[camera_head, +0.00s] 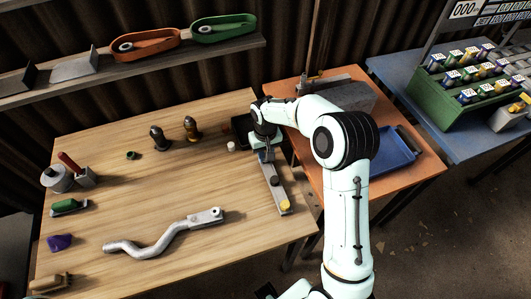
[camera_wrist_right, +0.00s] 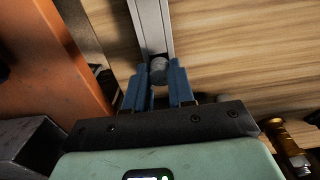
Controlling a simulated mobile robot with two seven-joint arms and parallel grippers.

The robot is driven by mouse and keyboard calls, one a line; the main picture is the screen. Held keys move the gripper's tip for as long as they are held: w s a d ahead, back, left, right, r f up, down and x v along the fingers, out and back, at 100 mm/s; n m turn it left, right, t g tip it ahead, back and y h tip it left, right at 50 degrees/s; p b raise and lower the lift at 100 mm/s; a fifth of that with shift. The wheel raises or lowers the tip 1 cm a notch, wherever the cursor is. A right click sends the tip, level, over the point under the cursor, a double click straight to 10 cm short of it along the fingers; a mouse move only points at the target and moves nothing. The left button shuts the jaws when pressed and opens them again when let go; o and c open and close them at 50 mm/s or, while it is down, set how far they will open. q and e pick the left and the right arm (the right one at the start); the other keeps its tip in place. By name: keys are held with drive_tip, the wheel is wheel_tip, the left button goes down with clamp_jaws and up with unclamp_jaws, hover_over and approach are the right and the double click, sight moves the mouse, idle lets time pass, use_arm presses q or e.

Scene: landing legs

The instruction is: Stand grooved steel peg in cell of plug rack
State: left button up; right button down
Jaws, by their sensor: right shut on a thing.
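My right gripper (camera_head: 266,155) is low over the right edge of the wooden table, at the far end of a long, narrow grey rack (camera_head: 275,186). A yellow plug (camera_head: 285,205) sits at the rack's near end. In the right wrist view, the blue fingers of my right gripper (camera_wrist_right: 158,82) are shut on a grey round-ended peg (camera_wrist_right: 158,68). The rack (camera_wrist_right: 150,24) runs away just beyond the peg there. I cannot tell whether the peg is in a cell or above it; its lower end and grooves are hidden. My left gripper is not in view.
A black box (camera_head: 241,130) is close beside my right gripper. An orange table (camera_head: 405,170) with a blue tray (camera_head: 397,152) adjoins at right.

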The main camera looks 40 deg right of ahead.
drive_tip(key=shift+f, duration=0.15)
drive_tip(key=c, duration=0.9)
unclamp_jaws()
wheel_tip(320, 180, up, 13)
drive_tip(key=shift+r+p, duration=0.2)
drive_tip(key=shift+p, duration=0.3)
